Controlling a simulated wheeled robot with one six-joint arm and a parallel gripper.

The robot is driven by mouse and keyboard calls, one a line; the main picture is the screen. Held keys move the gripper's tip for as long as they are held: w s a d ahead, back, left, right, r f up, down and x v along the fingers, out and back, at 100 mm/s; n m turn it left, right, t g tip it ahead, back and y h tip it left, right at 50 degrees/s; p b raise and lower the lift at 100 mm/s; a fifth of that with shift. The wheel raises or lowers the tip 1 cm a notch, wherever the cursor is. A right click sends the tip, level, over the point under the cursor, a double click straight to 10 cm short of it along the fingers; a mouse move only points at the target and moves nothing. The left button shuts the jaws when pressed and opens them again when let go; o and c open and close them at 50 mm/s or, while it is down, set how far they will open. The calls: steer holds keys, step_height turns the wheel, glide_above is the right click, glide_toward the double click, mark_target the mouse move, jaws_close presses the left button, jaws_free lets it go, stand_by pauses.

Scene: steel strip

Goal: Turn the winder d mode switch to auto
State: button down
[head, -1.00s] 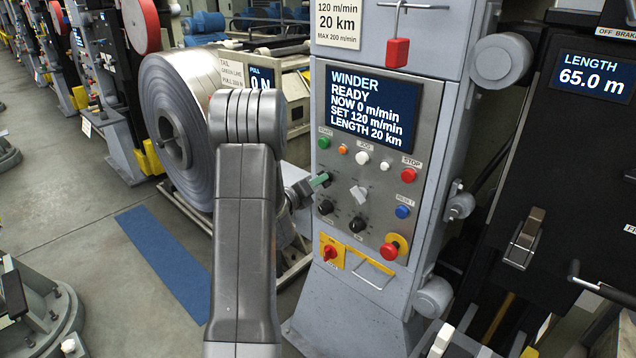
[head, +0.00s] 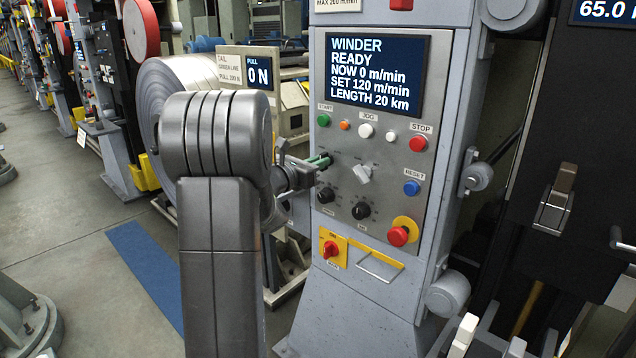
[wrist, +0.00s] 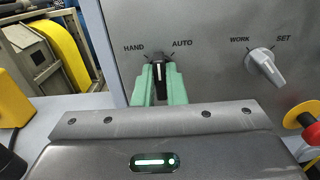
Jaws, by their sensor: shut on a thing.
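The mode switch (wrist: 158,72) is a black knob between the labels HAND and AUTO in the wrist view. Its pointer is roughly upright, between the two words. My gripper (wrist: 157,88) has its green fingers on both sides of the knob and is shut on it. In the head view my gripper (head: 322,162) reaches the left side of the winder panel (head: 408,160), and the fingers hide the switch there. The panel screen (head: 376,73) reads WINDER READY, NOW 0 m/min. No winder letter is legible.
The grey WORK/SET switch (wrist: 265,66) is to the right, with a red button (wrist: 309,119) on yellow nearby. The panel also has a red stop button (head: 418,144), a blue reset button (head: 411,188) and black knobs below (head: 361,211). A steel coil (head: 190,75) stands left.

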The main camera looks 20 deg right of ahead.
steer(key=shift+s+f+m+b, duration=0.1)
steer(key=shift+m+b, duration=2.1)
steer(key=shift+b, duration=1.3)
steer(key=shift+s+f+m+b, duration=0.1)
steer(key=shift+m+b, duration=2.1)
steer(key=shift+b, duration=1.3)
steer(key=shift+r, duration=0.15)
steer(key=c, duration=1.5)
jaws_free()
